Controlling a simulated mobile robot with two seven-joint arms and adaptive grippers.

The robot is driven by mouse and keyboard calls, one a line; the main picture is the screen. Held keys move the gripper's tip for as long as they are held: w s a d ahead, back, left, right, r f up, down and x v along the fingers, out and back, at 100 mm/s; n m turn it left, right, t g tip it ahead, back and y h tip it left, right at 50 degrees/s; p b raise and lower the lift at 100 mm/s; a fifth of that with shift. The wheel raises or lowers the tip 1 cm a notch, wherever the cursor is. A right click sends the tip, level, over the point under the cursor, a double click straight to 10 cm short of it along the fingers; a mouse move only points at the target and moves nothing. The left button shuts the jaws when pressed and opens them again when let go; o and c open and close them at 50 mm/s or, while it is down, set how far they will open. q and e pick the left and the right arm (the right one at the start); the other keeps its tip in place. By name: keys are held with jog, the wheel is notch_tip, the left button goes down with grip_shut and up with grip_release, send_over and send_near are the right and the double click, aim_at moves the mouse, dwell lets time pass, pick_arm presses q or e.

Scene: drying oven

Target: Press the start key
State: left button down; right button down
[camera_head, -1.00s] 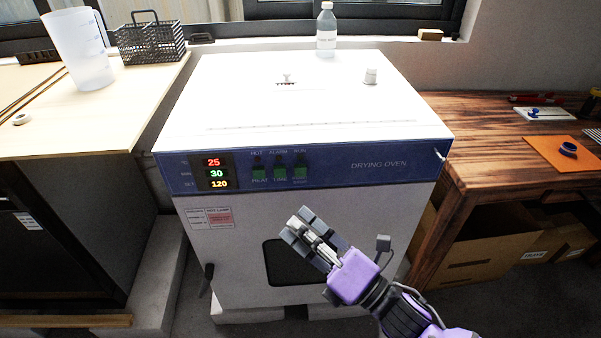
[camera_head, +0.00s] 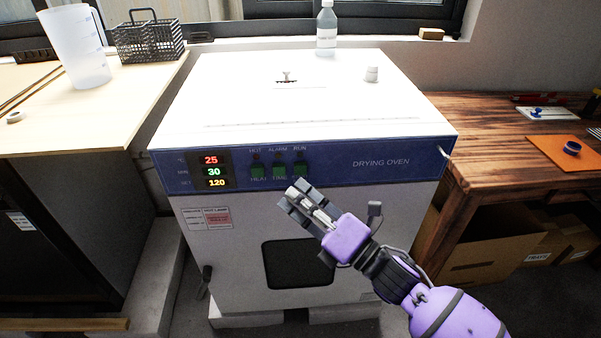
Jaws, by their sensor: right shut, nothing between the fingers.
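The drying oven (camera_head: 300,118) stands in the middle, with a blue control panel (camera_head: 336,171) across its front. Three green keys sit on the panel: the heat key (camera_head: 258,174), the time key (camera_head: 280,172) and the start key (camera_head: 301,169) at the right, under the RUN lamp. The start key's label is hidden behind my gripper. The display (camera_head: 212,171) reads 25, 30 and 120. My right gripper (camera_head: 296,195) is shut and empty, its fingertips just below the keys in the picture. I cannot tell whether it touches the panel. My left gripper is out of view.
A clear bottle (camera_head: 326,30) and a small white knob (camera_head: 371,74) are on or behind the oven top. A pitcher (camera_head: 75,50) and a black basket (camera_head: 148,40) stand on the left table. A wooden table (camera_head: 480,130) is at the right.

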jog(key=shift+w, duration=0.6)
dwell(0.3)
dwell(0.5)
jog(key=shift+w, duration=0.4)
jog(key=shift+w, duration=0.8)
dwell(1.0)
dwell(0.3)
jog(key=shift+s, duration=1.25)
